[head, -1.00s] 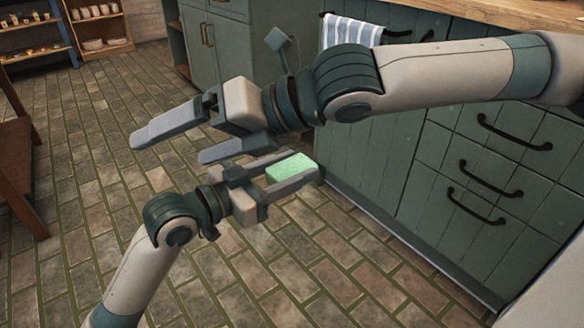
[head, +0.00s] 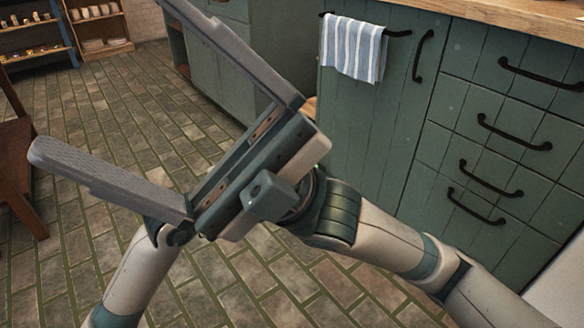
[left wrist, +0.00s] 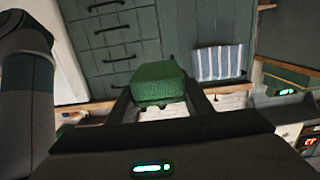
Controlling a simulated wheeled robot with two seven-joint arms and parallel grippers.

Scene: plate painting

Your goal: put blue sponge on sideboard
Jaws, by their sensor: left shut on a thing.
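A green sponge (left wrist: 160,80) is held between the fingers of my left gripper (left wrist: 159,103) in the left wrist view. No blue sponge shows; this one looks green. In the head view my left arm comes up from the bottom left, and its gripper and the sponge are hidden behind my right gripper (head: 108,80). My right gripper is wide open and empty, large and close to the head camera, its fingers pointing up and left. I cannot tell which piece of furniture is the sideboard.
A green cabinet (head: 375,130) with drawers and a wooden top (head: 540,12) stands at right. A striped towel (head: 355,48) hangs on it. A blue shelf (head: 30,25) and a wooden rack (head: 100,25) stand far back left. The brick floor (head: 95,120) between is clear.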

